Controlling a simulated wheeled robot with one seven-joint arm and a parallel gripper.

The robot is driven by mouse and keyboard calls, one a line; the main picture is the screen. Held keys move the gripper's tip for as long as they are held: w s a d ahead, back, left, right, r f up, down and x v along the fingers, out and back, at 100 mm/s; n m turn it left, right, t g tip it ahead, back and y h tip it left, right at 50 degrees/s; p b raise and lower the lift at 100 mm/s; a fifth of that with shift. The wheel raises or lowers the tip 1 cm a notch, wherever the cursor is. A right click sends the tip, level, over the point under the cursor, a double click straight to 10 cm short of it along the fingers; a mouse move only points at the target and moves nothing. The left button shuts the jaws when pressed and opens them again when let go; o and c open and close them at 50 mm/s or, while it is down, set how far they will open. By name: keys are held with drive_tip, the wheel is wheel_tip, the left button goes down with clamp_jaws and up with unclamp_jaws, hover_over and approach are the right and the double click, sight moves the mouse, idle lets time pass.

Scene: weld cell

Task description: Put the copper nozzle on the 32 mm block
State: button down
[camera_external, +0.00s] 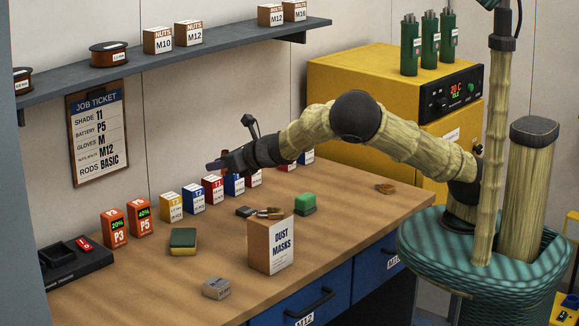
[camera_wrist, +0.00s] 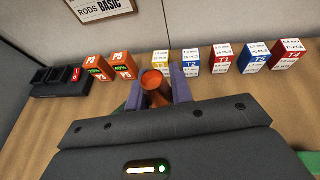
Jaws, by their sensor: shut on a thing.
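My gripper (camera_external: 214,165) is held above the back of the workbench, in front of the wall. In the wrist view its purple fingers (camera_wrist: 159,92) are shut on the copper nozzle (camera_wrist: 155,80), a brown-orange round piece with its wide end showing. The nozzle is too small to make out clearly in the external view. A small grey block (camera_external: 217,287) with a label lies near the bench's front edge, well apart from my gripper. It looks like the 32 mm block, but I cannot read its label. It does not show in the wrist view.
A row of small labelled boxes (camera_external: 194,198) stands along the back, below my gripper. Orange batteries (camera_external: 114,229) and a black tray (camera_external: 75,265) are at left. A sponge (camera_external: 183,242) and a dust masks box (camera_external: 271,247) stand nearer the block. Bare bench surrounds the block.

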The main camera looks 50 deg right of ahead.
drive_tip(key=s+a+r+n+g+y+b, duration=0.15)
drive_tip(key=s+a+n+y, duration=0.25)
drive_tip(key=s+a, duration=0.7)
drive_tip(key=s+a+n+g+y+b, duration=0.1)
drive_tip(key=s+a+n+g+y, duration=0.2)
drive_tip(key=s+a, duration=0.75)
wheel_tip(320, 180, down, 5)
drive_tip(key=w+a, duration=0.1)
drive_tip(key=w, duration=0.1)
drive_tip(key=shift+w+a+t+y, duration=0.3)
drive_tip(key=shift+a+t, duration=0.1)
drive_tip(key=shift+t, duration=0.05)
drive_tip(key=shift+f, duration=0.1)
hover_over(208, 282)
drive_tip(key=shift+f+p, duration=0.35)
drive_tip(key=shift+f, duration=2.7)
drive_tip(key=shift+f, duration=0.1)
drive_tip(key=shift+f, duration=1.8)
